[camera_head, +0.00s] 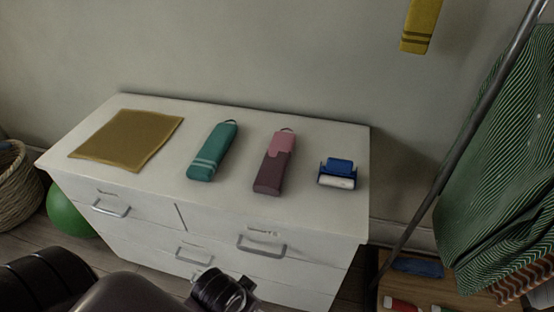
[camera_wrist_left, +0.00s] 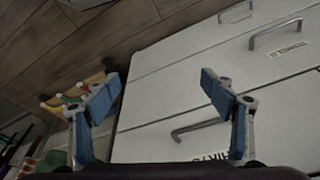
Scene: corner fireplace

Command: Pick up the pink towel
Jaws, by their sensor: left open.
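The pink towel (camera_head: 275,163) is rolled or folded into a long bundle, pink at the back and dark mauve at the front, with a small loop at its far end. It lies on top of the white dresser (camera_head: 340,221), between a teal bundle and a blue item. In the left wrist view my left gripper (camera_wrist_left: 162,92) is open and empty, with its blue-padded fingers spread in front of the dresser's drawers. The towel is not in that view. In the head view my left arm is low in front of the dresser, apart from the towel. My right gripper is not in view.
A teal bundle (camera_head: 213,151) and a mustard cloth (camera_head: 127,139) lie left of the towel. A blue-and-white item (camera_head: 338,173) lies right. Drawer handles (camera_head: 262,245) jut from the front. A metal pole (camera_head: 459,141) and green striped cloth (camera_head: 500,150) stand right.

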